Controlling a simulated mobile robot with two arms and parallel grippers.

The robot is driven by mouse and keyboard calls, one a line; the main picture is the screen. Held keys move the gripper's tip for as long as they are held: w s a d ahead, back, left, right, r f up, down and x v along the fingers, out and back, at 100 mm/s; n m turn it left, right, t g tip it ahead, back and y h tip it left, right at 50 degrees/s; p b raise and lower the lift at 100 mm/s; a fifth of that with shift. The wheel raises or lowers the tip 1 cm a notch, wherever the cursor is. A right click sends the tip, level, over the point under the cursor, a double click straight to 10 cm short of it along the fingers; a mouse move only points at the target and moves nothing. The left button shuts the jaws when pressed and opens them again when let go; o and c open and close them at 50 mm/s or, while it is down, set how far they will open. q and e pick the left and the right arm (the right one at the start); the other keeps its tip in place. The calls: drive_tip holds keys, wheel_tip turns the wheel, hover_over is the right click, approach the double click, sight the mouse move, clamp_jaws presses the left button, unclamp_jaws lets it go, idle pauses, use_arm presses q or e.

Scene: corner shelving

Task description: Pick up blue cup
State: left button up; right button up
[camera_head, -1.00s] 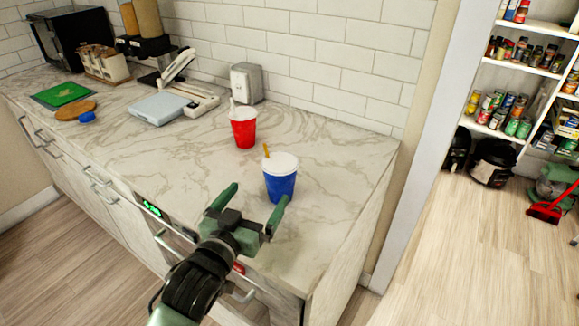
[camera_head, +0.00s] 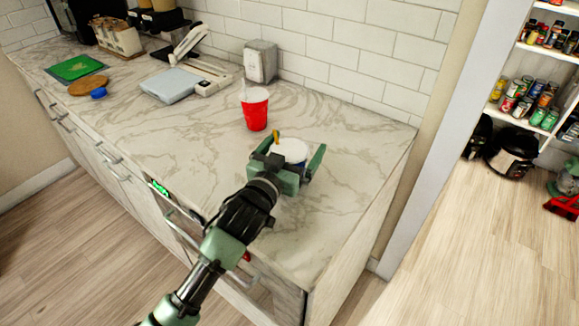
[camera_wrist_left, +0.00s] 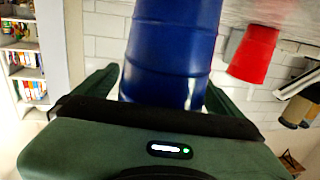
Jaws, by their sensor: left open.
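The blue cup (camera_wrist_left: 172,50) stands on the counter with a white lid (camera_head: 290,150) and a yellow straw. In the head view my left gripper hides most of its body. My left gripper (camera_head: 290,160) is open, with one finger on each side of the cup. In the left wrist view the cup lies between the two fingers of the left gripper (camera_wrist_left: 160,88), close in front of the palm. I cannot tell whether the fingers touch it. My right gripper is not in view.
A red cup (camera_head: 255,112) stands behind and left of the blue cup, and shows in the left wrist view (camera_wrist_left: 254,55). A metal dispenser (camera_head: 260,62) is by the tiled wall. A scale (camera_head: 172,85) and green board (camera_head: 76,67) are farther left. The counter's right end is clear.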

use_arm(q)
drive_tip(key=c, duration=1.4)
drive_tip(key=shift+r, duration=0.1)
